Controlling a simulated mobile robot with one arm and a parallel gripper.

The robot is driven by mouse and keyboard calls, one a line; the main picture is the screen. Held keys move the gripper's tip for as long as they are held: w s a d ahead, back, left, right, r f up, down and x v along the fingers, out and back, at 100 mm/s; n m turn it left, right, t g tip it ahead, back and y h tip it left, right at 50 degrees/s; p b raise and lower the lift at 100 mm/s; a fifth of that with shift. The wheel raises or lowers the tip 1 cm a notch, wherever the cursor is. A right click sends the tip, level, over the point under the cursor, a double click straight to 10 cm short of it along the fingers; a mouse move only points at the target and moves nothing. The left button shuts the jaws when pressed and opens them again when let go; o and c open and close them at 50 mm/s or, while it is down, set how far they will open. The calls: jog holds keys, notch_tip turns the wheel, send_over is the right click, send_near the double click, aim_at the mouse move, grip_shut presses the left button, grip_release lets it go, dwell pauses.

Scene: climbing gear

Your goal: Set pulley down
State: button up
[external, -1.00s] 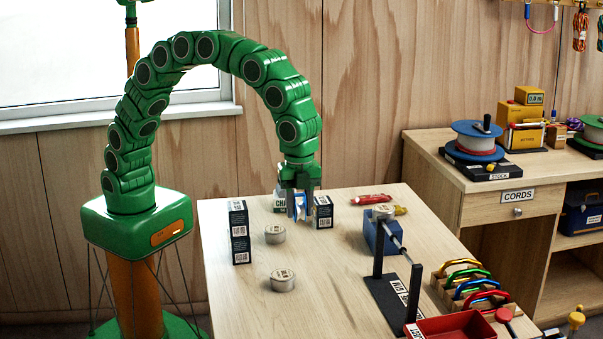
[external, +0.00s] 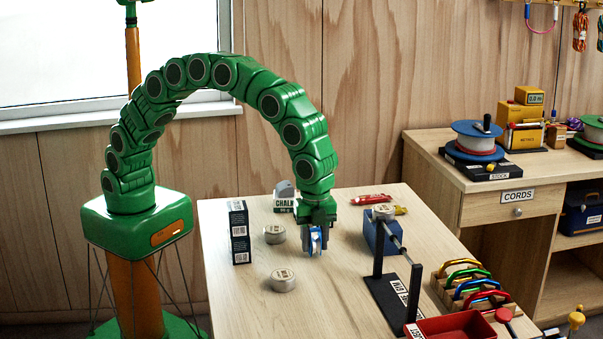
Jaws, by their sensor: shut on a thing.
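The pulley (external: 315,241), a small blue and white wheel, is between the fingers of my gripper (external: 316,244). My gripper points straight down and is shut on it. The pulley hangs upright, low over the middle of the wooden table (external: 335,290). I cannot tell whether it touches the tabletop. The fingers hide part of it.
Two round tins (external: 283,280) and a dark box (external: 239,232) stand left of my gripper. A chalk box (external: 284,202) is behind it. A blue block with a rod on a black stand (external: 385,290) is to the right. Front-centre table is clear.

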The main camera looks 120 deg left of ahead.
aim_at(314, 228)
jog(key=shift+f, duration=0.3)
jog(key=o, duration=1.1)
jog(key=shift+r, duration=0.1)
notch_tip(314, 228, up, 12)
jog(key=shift+f, duration=0.15)
jog(key=shift+r, duration=0.25)
jog(key=shift+s, duration=0.1)
